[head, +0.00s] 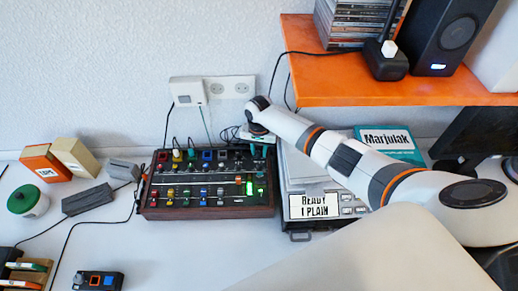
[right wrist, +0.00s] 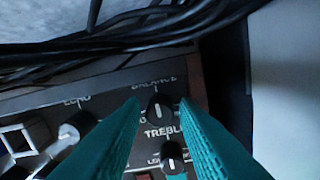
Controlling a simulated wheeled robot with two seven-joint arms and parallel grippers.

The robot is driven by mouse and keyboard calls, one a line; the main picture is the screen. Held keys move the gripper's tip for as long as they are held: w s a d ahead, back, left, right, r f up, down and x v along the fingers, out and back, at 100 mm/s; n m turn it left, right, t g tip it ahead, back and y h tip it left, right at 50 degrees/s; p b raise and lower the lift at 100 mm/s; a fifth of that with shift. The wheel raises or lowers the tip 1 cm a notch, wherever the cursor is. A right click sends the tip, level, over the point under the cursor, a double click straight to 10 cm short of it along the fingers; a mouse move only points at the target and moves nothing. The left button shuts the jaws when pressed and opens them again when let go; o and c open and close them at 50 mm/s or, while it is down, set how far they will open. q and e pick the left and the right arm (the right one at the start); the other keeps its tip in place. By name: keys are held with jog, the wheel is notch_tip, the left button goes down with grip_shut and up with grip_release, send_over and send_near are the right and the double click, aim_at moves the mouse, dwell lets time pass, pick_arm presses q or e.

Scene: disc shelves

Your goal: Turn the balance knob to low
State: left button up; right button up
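The mixer (head: 222,211), a dark box with a wood-coloured edge and several coloured knobs, stands on the white table. In the right wrist view the black balance knob (right wrist: 158,108) sits under the label BALANCE, its pale pointer mark roughly toward the label. My right gripper (head: 258,150) is over the mixer's back right corner. In the right wrist view its teal fingers (right wrist: 160,101) are open on either side of the balance knob, with a gap at each side. The knob's scale lettering is mostly hidden by the fingers. My left gripper is not in view.
The treble knob (right wrist: 172,160) is close to the balance knob, between the fingers. An echo knob (right wrist: 70,132) lies to the left. Black cables (right wrist: 120,38) run behind the panel. An orange shelf (head: 400,90) overhangs at right. A grey device (head: 300,185) stands right of the mixer.

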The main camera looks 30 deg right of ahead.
jog(key=shift+f, duration=0.1)
jog(key=shift+c, duration=0.6)
grip_shut()
jog(key=shift+n, duration=0.3)
jog(key=n+p, duration=0.1)
jog(key=n, duration=0.2)
jog(key=shift+n, duration=0.3)
jog(key=n, duration=0.4)
jog(key=shift+w+p, duration=0.1)
jog(key=shift+p, duration=0.25)
jog(key=n, duration=0.5)
jog(key=shift+n, duration=0.4)
jog(key=n, duration=0.5)
jog(key=shift+n, duration=0.4)
